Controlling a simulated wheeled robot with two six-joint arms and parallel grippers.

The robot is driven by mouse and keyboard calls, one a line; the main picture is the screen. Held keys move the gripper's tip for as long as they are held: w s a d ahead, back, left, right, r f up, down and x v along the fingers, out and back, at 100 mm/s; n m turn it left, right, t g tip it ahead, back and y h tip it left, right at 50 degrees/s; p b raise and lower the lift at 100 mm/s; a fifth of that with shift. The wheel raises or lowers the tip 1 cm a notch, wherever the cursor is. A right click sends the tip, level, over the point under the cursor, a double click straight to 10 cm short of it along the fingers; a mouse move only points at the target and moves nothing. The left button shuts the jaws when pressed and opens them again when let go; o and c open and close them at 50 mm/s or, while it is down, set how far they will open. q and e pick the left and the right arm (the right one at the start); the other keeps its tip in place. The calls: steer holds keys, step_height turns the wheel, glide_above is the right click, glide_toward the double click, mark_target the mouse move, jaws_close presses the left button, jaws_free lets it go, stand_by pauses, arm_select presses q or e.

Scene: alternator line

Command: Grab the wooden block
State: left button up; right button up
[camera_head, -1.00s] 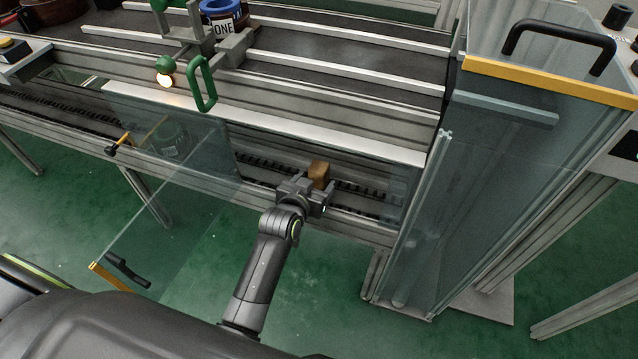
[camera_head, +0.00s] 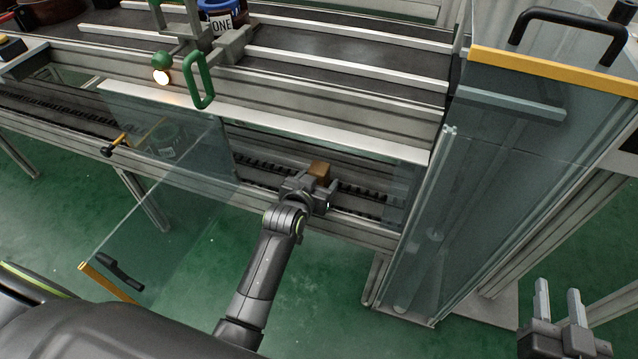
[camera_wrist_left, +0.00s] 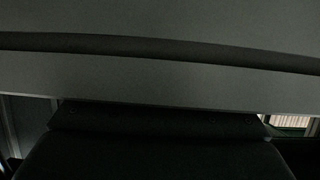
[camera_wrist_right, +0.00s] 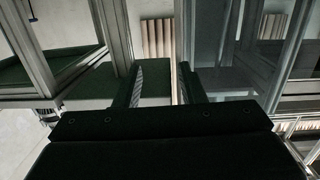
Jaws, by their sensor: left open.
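The small brown wooden block (camera_head: 319,168) sits on the lower conveyor, behind the opening in the clear guard. My left gripper (camera_head: 315,183) reaches into that opening and is open, right at the block, with its fingers partly covering the block's lower part. I cannot tell whether the fingers touch it. The left wrist view is dark and does not show the block or the fingertips. My right gripper (camera_head: 558,292) is open and empty at the lower right, away from the block; its two fingers stand apart in the right wrist view (camera_wrist_right: 161,80).
A clear guard door (camera_head: 165,190) hangs open left of my left arm. A tall clear-walled enclosure (camera_head: 500,170) stands to the right. A silver ledge (camera_head: 270,123) runs above the lower conveyor. A green handle (camera_head: 200,82) and blue pot (camera_head: 222,18) are on the upper line.

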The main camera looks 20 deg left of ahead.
arm_select(q)
steer(key=shift+w+f+b, duration=0.2)
steer(key=shift+w+b, duration=0.35)
arm_select(e)
step_height(320, 180, up, 8)
steer(key=n+t, duration=0.1)
steer(key=t, duration=0.4)
steer(key=shift+a, duration=0.2)
arm_select(q)
steer(key=c, duration=1.1)
steer(key=shift+c, duration=0.2)
steer(key=shift+r, duration=0.15)
arm_select(e)
steer(key=shift+f, duration=0.1)
